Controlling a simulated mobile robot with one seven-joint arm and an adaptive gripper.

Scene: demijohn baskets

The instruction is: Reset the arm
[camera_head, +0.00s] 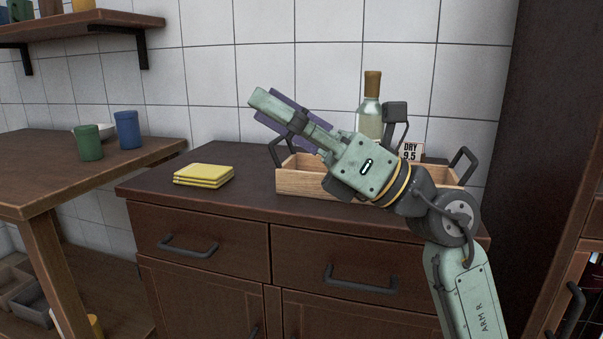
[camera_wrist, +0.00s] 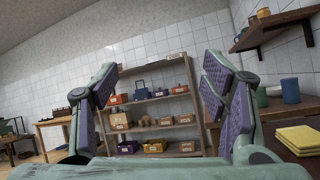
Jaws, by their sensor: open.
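My gripper (camera_head: 285,113) is raised in front of the cabinet and points up and to the left in the head view. In the wrist view my gripper (camera_wrist: 160,95) shows two fingers with purple pads standing wide apart, with nothing between them. Behind my wrist, a wooden basket (camera_head: 290,183) with dark handles stands on the cabinet top (camera_head: 160,186). A pale green bottle with a brown top (camera_head: 370,118) rises at the basket.
Folded yellow cloths (camera_head: 204,175) lie on the cabinet left of the basket. A side table (camera_head: 60,160) holds a green cup (camera_head: 88,143), a blue cup (camera_head: 128,130) and a white bowl. A wall shelf (camera_head: 90,22) hangs above. The wrist view shows a shelf unit (camera_wrist: 150,100) with several boxes.

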